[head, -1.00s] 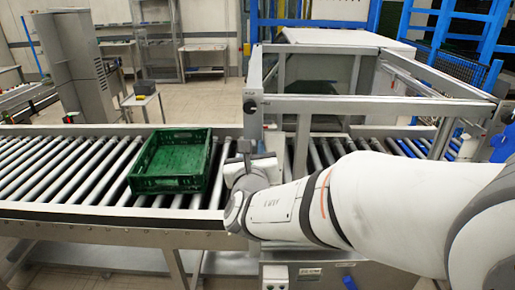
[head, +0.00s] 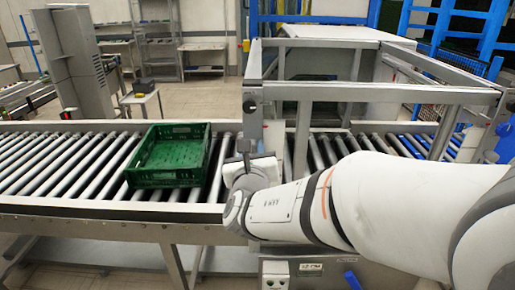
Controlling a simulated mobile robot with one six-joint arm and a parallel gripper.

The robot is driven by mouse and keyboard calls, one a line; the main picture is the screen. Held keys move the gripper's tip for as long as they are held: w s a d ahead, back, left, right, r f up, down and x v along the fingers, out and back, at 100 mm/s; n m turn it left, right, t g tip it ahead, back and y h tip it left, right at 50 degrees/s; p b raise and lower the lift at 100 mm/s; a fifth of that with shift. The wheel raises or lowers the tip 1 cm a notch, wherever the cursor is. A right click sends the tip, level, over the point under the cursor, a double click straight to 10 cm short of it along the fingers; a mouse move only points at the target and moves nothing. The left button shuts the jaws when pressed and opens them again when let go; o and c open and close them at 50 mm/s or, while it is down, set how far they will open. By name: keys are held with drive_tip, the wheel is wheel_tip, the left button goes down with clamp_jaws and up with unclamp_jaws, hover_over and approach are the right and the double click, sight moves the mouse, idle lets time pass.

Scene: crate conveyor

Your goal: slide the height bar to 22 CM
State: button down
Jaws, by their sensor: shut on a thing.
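The height bar cannot be told apart clearly from the metal gate frame (head: 380,103) over the conveyor. A grey upright post (head: 253,108) stands at the frame's near left corner, with a dark round knob on it. My gripper (head: 247,163) is at the lower part of this post, just right of the green crate. It is shut on a small grey handle (head: 244,146) beside the post; its fingertips are partly hidden by the wrist. No scale marks or numbers can be read.
An empty green crate (head: 168,178) sits on the roller conveyor (head: 60,165) left of the post. My arm crosses the conveyor's near right side. A small control box (head: 290,272) is below the front edge. A large white-grey housing (head: 340,45) stands behind the frame.

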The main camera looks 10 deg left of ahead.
wheel_tip(320, 180, down, 15)
drive_tip(key=b, duration=1.4)
drive_tip(key=c, duration=1.2)
unclamp_jaws()
drive_tip(key=shift+o, duration=0.2)
drive_tip(key=v, duration=0.7)
drive_tip(key=shift+s, duration=0.4)
